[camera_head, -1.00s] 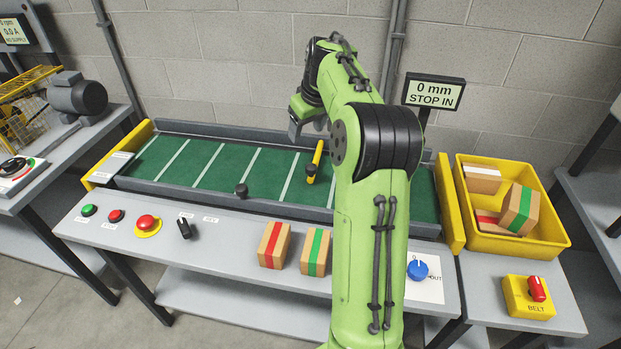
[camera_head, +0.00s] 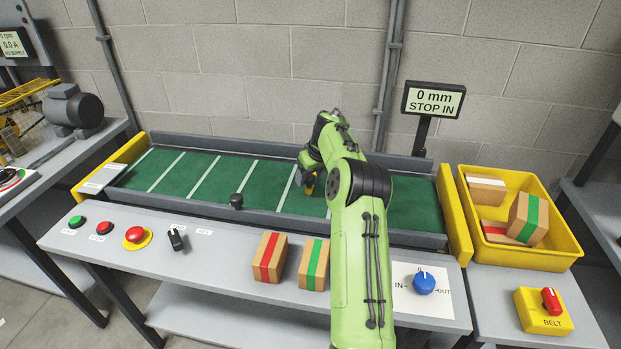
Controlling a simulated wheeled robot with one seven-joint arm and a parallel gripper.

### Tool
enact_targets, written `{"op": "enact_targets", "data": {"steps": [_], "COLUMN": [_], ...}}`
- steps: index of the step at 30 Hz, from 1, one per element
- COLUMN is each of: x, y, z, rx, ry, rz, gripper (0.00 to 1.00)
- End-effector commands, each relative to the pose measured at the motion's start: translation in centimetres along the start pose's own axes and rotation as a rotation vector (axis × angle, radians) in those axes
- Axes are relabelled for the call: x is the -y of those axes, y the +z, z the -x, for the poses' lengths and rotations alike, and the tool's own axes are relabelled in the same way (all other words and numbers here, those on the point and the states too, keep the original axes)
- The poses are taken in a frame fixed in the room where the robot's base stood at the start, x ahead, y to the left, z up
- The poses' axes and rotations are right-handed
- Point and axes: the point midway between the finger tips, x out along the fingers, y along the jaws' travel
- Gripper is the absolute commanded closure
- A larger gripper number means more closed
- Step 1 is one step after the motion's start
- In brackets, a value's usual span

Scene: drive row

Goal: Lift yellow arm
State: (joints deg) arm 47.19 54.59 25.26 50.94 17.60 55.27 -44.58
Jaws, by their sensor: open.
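The yellow arm is a short bar over the green belt (camera_head: 225,178). Only a small yellow piece of the yellow arm (camera_head: 309,190) shows now, below my wrist; the rest is hidden behind my arm. My gripper (camera_head: 302,181) is down low at the yellow arm, over the belt's middle. My own links cover most of its fingers. It is open, and I cannot tell whether the yellow arm is between the fingers or touching them.
A red-striped box (camera_head: 270,257) and a green-striped box (camera_head: 314,264) stand on the front ledge. A black knob (camera_head: 236,201) is on the belt's near rail. A yellow bin (camera_head: 560,247) with boxes is at right. The display (camera_head: 433,100) reads 0 mm STOP IN.

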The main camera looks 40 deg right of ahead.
Motion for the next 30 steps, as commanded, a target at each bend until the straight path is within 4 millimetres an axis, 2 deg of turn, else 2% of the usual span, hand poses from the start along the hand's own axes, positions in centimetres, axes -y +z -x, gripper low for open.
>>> {"op": "enact_targets", "data": {"steps": [8,18,21,30], "x": [0.02,0.02,0.02,-0.21], "y": [-0.06,-0.05,-0.04,-0.17], "z": [-0.2,-0.18,-0.18,0.12], "rx": [-0.001,0.0,0.0,0.001], "ry": [0.0,0.0,0.0,0.0], "rz": [0.001,0.001,0.001,0.0], "gripper": [0.36,0.88,1.0,1.0]}}
